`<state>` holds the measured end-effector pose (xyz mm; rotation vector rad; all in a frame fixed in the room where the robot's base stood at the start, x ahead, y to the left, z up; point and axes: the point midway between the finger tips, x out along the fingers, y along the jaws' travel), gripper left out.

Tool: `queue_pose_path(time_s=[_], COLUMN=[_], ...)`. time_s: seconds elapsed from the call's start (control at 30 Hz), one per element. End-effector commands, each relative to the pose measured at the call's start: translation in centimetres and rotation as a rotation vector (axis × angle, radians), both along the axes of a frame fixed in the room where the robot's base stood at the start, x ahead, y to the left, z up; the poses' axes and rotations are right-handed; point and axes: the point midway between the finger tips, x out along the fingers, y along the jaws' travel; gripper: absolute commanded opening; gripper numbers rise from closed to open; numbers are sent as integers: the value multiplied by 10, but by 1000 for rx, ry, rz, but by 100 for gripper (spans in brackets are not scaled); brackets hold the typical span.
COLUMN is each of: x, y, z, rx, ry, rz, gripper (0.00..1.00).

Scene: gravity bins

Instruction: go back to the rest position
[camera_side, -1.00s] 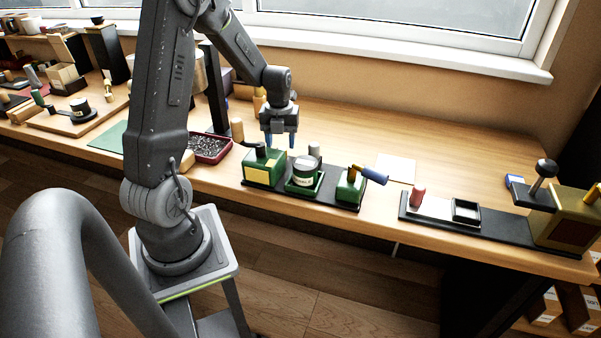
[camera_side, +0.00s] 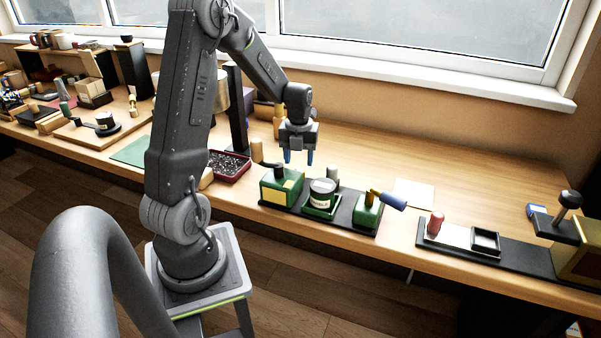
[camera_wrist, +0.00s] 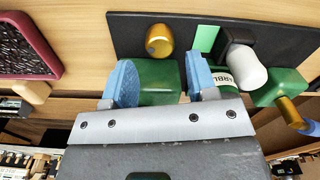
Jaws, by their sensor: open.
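My gripper (camera_side: 298,158) hangs above the bench, pointing down, with its blue fingers apart and nothing between them. It is above and just behind the green box with a yellow label (camera_side: 282,186). In the wrist view the blue fingertips (camera_wrist: 160,82) are spread, with the green box (camera_wrist: 158,80) showing beyond them. No contact with the box shows in the side view.
A black base holds the green box, a labelled jar (camera_side: 322,193) and a green block with a blue handle (camera_side: 368,210). A dark red tray (camera_side: 229,165) lies left. A black post (camera_side: 236,110) stands behind.

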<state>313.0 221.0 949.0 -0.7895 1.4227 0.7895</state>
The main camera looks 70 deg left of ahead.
Motion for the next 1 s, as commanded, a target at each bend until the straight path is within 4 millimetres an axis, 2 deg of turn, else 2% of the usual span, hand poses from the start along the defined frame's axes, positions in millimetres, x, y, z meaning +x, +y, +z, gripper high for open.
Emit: queue_pose_path(time_s=[0.27,0.37,0.47,0.6,0.77,1.0], x=[0,3,6,10,5,-19], y=[-1,-5,-20,-56,-103,-171], z=[1,10,25,56,92,134], rx=[2,18,31,45,30,-69], ry=[-2,-22,-44,-98,-178,-290], rz=[4,45,139,356,661,1125], gripper=[53,53,53,53,53,53])
